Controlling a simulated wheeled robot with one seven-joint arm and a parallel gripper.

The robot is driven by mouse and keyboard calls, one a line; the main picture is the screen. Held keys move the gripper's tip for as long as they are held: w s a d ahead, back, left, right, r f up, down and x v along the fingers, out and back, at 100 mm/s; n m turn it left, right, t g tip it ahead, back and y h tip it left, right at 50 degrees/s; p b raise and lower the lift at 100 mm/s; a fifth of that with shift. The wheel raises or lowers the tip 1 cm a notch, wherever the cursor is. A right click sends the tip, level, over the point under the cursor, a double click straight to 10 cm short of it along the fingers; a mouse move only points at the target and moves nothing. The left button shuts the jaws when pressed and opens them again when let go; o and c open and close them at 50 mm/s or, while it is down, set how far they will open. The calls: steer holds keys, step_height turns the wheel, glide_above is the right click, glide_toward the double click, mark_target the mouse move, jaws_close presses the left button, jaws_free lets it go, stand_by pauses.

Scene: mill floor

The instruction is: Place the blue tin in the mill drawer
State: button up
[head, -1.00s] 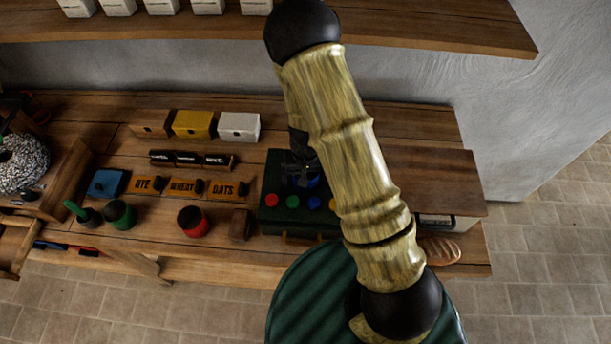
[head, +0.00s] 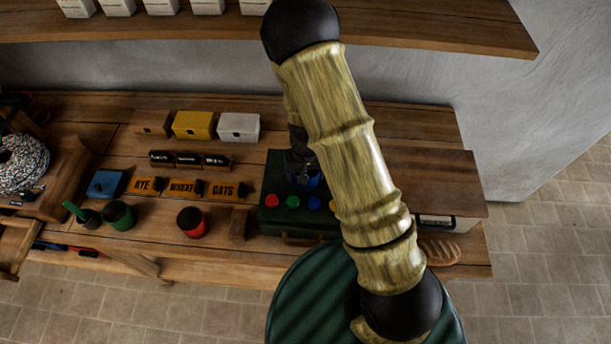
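A blue round thing, which looks like the blue tin (head: 308,182), stands at the top of the green case, partly hidden by my arm. My gripper (head: 301,171) is right at it, pointing down, dark and small. Whether its fingers are closed on the tin cannot be made out. The mill with its speckled round stone (head: 22,163) is at the far left. A wooden drawer (head: 12,262) below it, cut by the left edge, looks pulled out.
The green case (head: 277,222) has several coloured discs. A red cup (head: 192,223), green cup (head: 119,214), blue box (head: 106,184) and orange label blocks (head: 188,188) stand left of it. Yellow (head: 193,125) and white boxes (head: 239,127) are behind. A shelf (head: 430,32) overhangs the bench.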

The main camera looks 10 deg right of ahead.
step_height(320, 180, up, 9)
steer(key=b, duration=0.1)
steer(key=shift+a+f, duration=0.1)
steer(key=shift+f, duration=0.1)
stand_by(0.6)
